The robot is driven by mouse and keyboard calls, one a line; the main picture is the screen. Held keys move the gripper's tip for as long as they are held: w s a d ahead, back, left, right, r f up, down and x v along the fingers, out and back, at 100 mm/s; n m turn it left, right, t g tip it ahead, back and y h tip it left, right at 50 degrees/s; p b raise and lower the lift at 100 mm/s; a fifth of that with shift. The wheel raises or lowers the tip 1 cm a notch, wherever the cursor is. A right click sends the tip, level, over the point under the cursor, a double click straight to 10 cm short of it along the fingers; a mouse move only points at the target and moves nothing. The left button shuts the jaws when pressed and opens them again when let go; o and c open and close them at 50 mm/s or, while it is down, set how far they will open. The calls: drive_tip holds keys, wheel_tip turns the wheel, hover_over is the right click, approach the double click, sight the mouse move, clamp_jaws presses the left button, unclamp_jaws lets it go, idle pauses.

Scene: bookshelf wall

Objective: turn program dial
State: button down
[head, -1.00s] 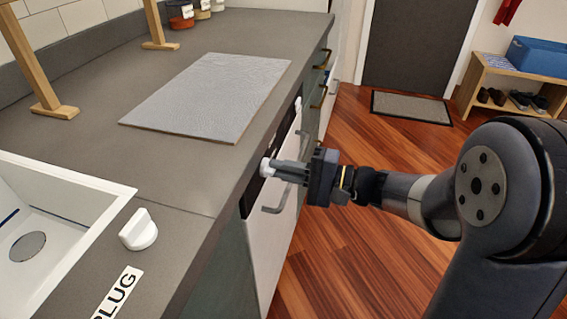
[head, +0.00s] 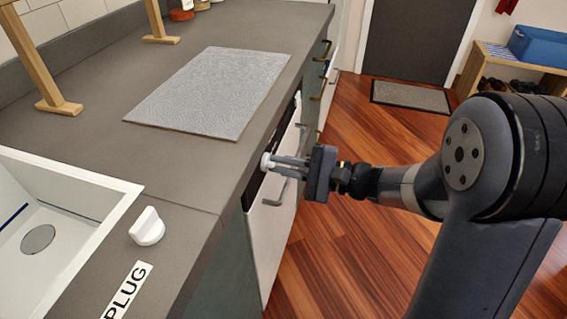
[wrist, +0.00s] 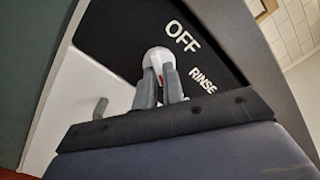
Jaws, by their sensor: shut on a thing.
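The program dial (head: 266,161) is a small white round knob on the black control panel of the white-fronted appliance under the counter. In the wrist view the dial (wrist: 156,56) shows a red mark, with the words OFF and RINSE on the panel (wrist: 128,38) to its right. My gripper (head: 274,161) reaches it from the right, with its two grey fingers shut on the dial's sides. The fingertips hide part of the dial, so its exact pointing is hard to tell.
A bar handle (head: 275,194) sits on the appliance front just below my gripper. The counter edge is just above and to the left. A white sink (head: 115,212), a white plug knob (head: 147,228) and a grey mat (head: 205,92) are on the counter.

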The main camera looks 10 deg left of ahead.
drive_tip(key=c, duration=1.5)
unclamp_jaws()
drive_tip(key=d, duration=0.3)
drive_tip(key=d+p, duration=0.1)
drive_tip(key=d, duration=0.6)
drive_tip(key=shift+s+d, duration=0.4)
drive_tip(key=shift+a, duration=0.15)
drive_tip(key=a, duration=0.7)
drive_tip(key=a+b, duration=0.1)
drive_tip(key=a, duration=0.2)
drive_tip(key=shift+w+a, duration=0.3)
drive_tip(key=shift+w, duration=0.1)
drive_tip(key=shift+d, duration=0.1)
